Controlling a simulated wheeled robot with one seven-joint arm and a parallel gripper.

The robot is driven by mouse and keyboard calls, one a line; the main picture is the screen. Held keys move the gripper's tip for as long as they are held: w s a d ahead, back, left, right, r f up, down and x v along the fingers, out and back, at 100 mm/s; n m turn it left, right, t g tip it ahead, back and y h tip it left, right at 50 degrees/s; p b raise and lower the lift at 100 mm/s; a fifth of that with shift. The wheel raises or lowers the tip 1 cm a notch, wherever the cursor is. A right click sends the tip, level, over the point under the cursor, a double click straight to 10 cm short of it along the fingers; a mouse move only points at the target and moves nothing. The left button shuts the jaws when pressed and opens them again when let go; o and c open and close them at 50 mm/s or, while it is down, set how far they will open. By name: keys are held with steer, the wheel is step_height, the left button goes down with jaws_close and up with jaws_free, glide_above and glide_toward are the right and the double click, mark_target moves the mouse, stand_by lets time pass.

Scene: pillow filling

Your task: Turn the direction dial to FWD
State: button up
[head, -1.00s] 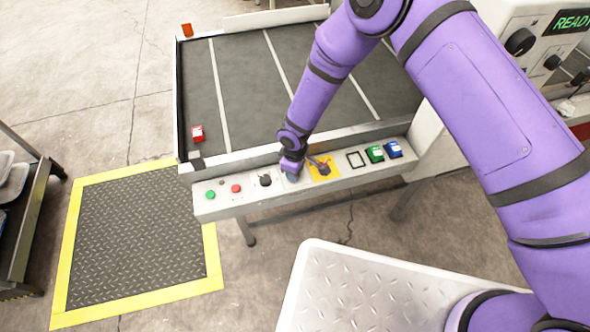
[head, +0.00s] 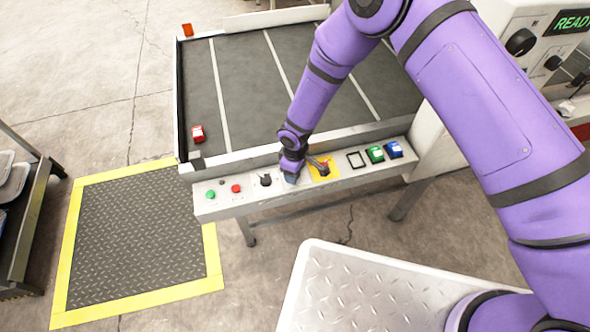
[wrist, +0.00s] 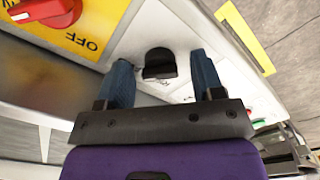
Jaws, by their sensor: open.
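A black dial (wrist: 160,63) stands on the pale control panel in the wrist view, with its pointer marks and label too blurred to read. My gripper (wrist: 161,76) is open, with one blue finger on each side of the dial. Clear contact with it does not show. In the head view my gripper (head: 291,179) is low over the panel (head: 228,208), between a black knob (head: 265,180) and a yellow plate, and covers what lies beneath it. I cannot read FWD anywhere.
A red switch (wrist: 45,10) on the yellow plate (wrist: 90,25), marked OFF, is close beside my gripper. Green (head: 210,194) and red (head: 236,188) buttons are at the panel's left. The conveyor (head: 240,90) lies behind.

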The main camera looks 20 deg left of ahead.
step_height(320, 180, up, 11)
steer(key=shift+f, duration=0.15)
stand_by(0.4)
